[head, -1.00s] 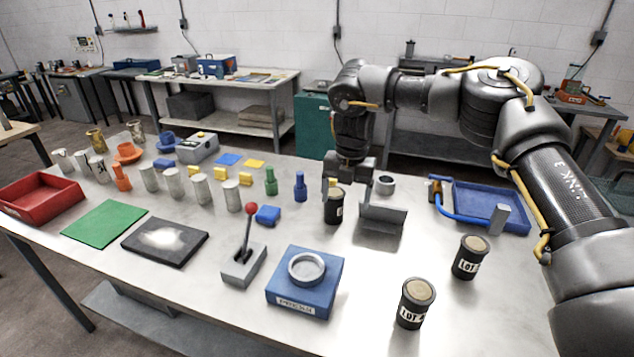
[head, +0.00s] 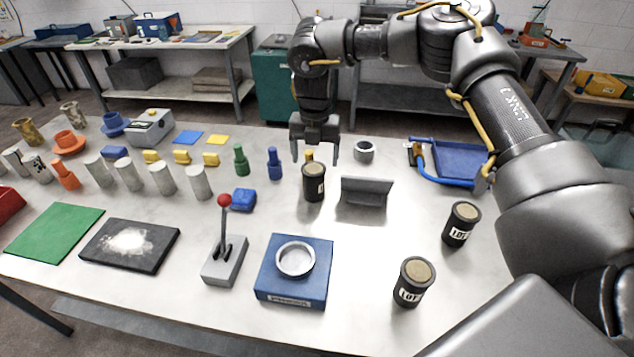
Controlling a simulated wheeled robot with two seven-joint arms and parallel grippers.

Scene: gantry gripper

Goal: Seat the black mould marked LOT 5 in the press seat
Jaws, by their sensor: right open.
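Three black moulds with tan tops stand upright on the table. One mould (head: 314,184) is at the middle, its label turned right and unreadable. Two others, the right mould (head: 461,225) and the front mould (head: 413,284), show LOT on white labels, but the numbers cannot be read. The blue press block (head: 294,292) has a round metal seat (head: 295,260), which is empty. My right gripper (head: 315,158) points down, open and empty, its fingers spread just above or behind the middle mould; I cannot tell the exact depth. My left gripper is not in view.
A grey angled bracket (head: 366,192) stands close right of the middle mould, with a grey ring (head: 364,151) behind. A red-knobbed lever (head: 224,230) stands left of the press. A blue tray (head: 462,160) is at back right. Table between the press and bracket is clear.

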